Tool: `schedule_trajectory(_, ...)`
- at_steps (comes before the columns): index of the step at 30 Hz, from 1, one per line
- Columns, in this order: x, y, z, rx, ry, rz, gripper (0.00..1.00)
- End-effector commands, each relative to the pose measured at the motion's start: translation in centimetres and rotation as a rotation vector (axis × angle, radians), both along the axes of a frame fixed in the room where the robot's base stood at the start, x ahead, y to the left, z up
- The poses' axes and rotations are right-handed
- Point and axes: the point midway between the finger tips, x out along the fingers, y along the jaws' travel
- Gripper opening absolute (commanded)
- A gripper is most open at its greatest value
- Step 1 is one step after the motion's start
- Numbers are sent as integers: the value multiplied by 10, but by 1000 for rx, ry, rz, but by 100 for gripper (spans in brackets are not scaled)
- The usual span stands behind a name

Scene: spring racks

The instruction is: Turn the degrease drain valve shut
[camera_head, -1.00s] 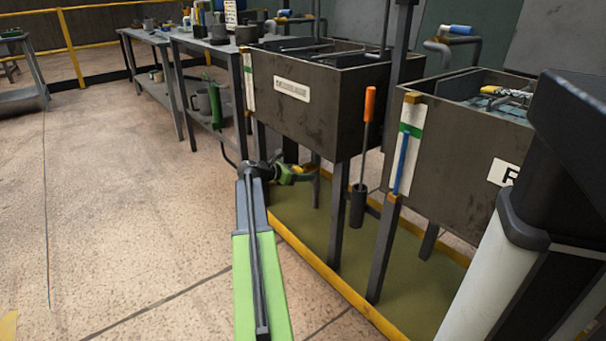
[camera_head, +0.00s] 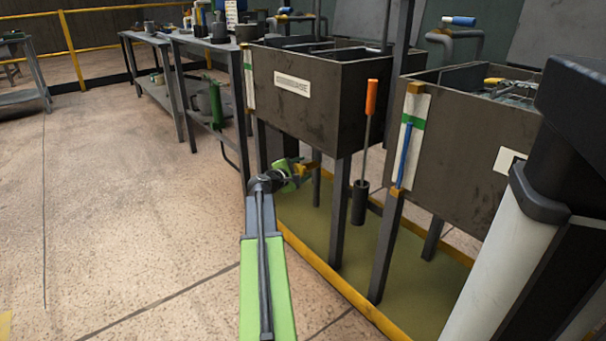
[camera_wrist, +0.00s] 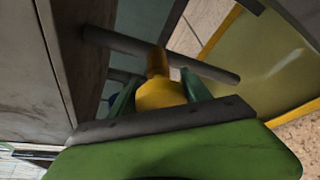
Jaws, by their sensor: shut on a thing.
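My gripper (camera_head: 298,171) is under the front left part of the degrease tank (camera_head: 318,98), at the end of my outstretched green arm. In the wrist view my gripper (camera_wrist: 165,95) has its two green fingers shut on the yellow drain valve handle (camera_wrist: 160,88), one finger on each side. A grey pipe (camera_wrist: 215,74) runs behind the valve. In the head view a bit of the yellow valve (camera_head: 302,170) shows just beyond the gripper. The fingers hide part of the handle, and how far it is turned cannot be told.
An orange-handled tool (camera_head: 371,98) hangs at the tank's right corner. A yellow-edged drip tray (camera_head: 330,228) lies under the tanks among their legs. A second tank (camera_head: 460,140) stands to the right. The floor (camera_head: 120,220) on the left is clear.

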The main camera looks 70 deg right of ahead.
Motion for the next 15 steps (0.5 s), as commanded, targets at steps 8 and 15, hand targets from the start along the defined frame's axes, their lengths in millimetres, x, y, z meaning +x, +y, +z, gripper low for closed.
schedule_trajectory(8,-2,2,-5,-123,-200,-6,16)
schedule_trajectory(15,-1,1,-3,-204,-328,-5,15)
